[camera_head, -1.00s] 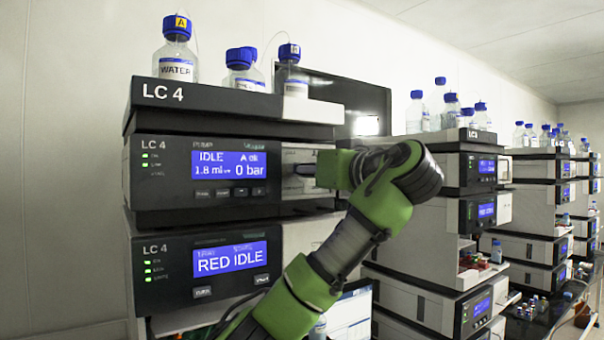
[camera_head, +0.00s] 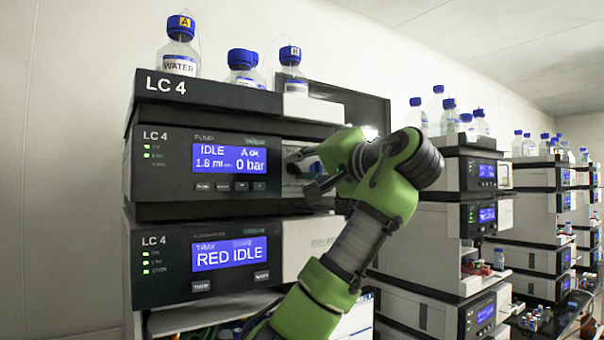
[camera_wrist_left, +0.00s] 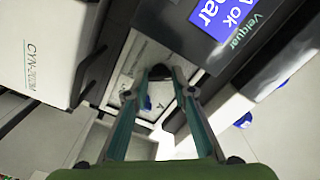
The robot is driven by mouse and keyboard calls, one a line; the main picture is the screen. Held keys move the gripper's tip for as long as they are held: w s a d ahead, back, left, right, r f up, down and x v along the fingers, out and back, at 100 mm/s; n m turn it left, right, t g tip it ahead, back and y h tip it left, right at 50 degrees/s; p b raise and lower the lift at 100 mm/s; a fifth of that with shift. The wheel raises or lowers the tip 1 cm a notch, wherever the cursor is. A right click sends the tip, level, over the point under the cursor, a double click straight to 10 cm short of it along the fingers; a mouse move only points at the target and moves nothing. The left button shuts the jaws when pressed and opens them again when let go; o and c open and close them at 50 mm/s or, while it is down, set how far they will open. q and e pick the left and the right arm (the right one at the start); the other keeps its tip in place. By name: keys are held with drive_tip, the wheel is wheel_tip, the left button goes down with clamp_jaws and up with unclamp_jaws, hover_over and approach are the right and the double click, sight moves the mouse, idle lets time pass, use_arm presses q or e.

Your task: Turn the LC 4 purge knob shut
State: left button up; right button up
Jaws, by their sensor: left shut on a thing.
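The LC 4 pump module (camera_head: 160,185) shows a blue screen reading IDLE and 0 bar. Its pale front panel lies to the right of that screen. My left gripper (camera_head: 302,172) is at this panel, with its arm coming up from below. In the left wrist view, the two fingers of my left gripper (camera_wrist_left: 163,74) close from both sides on a small black purge knob (camera_wrist_left: 160,70) on the panel. The knob's pointer direction is hard to make out. A small blue part (camera_wrist_left: 147,102) shows between the fingers. My right gripper is in neither view.
A second LC 4 module (camera_head: 150,295) reading RED IDLE sits below. Blue-capped bottles (camera_head: 243,68) stand on the top tray (camera_head: 215,95) above. More instrument stacks (camera_head: 430,225) recede to the right. A dark monitor (camera_head: 350,104) stands behind my wrist.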

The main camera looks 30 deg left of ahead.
use_arm(q)
drive_tip(key=m+b, duration=0.1)
drive_tip(key=m, duration=0.5)
drive_tip(key=shift+m, duration=0.4)
idle(0.3)
drive_tip(key=o, duration=0.8)
drive_tip(key=shift+o, duration=0.2)
drive_tip(key=v, duration=1.2)
drive_tip(key=shift+f, duration=0.1)
